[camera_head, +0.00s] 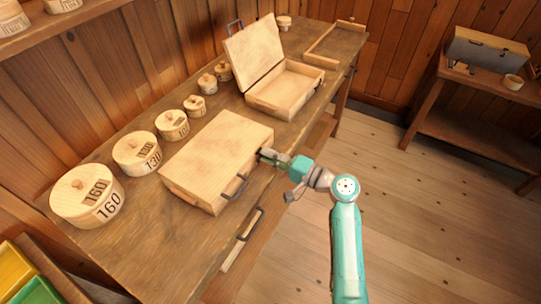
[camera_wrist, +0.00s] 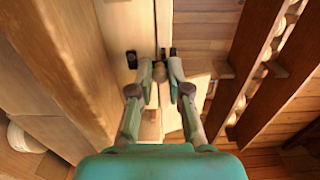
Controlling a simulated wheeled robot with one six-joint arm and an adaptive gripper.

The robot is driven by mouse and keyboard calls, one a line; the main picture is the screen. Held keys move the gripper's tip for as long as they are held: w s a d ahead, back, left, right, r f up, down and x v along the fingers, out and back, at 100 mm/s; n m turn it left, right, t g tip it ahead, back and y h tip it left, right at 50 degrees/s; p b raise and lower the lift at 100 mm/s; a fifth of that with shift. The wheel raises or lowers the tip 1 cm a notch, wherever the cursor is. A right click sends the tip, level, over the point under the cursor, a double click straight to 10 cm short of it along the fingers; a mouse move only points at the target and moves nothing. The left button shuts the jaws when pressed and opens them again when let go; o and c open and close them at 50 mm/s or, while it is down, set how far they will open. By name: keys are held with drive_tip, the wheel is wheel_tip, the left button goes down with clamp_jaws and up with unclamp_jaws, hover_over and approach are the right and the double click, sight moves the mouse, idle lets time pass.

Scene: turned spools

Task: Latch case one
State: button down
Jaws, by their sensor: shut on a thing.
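A pale wooden case (camera_head: 218,152) lies on the bench with its lid down and a dark handle (camera_head: 236,187) on its front. No number is readable on it, so I cannot tell from marking that it is case one. My gripper (camera_head: 266,156) is at the right part of the case's front face. In the wrist view my gripper (camera_wrist: 161,72) is shut on a small latch piece, largely hidden between the fingertips. A dark fitting (camera_wrist: 131,60) shows on the pale case front (camera_wrist: 130,25) beside the fingers. Whether the latch is fastened cannot be told.
A second case (camera_head: 284,89) stands open behind, lid raised. Several lidded round boxes, including one marked 160 (camera_head: 88,203), line the wall side of the bench (camera_head: 165,235). A shallow tray (camera_head: 335,45) lies at the far end. Floor (camera_head: 400,200) is free at right.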

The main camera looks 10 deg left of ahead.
idle(0.3)
drive_tip(key=c, duration=1.1)
unclamp_jaws()
drive_tip(key=v, duration=1.2)
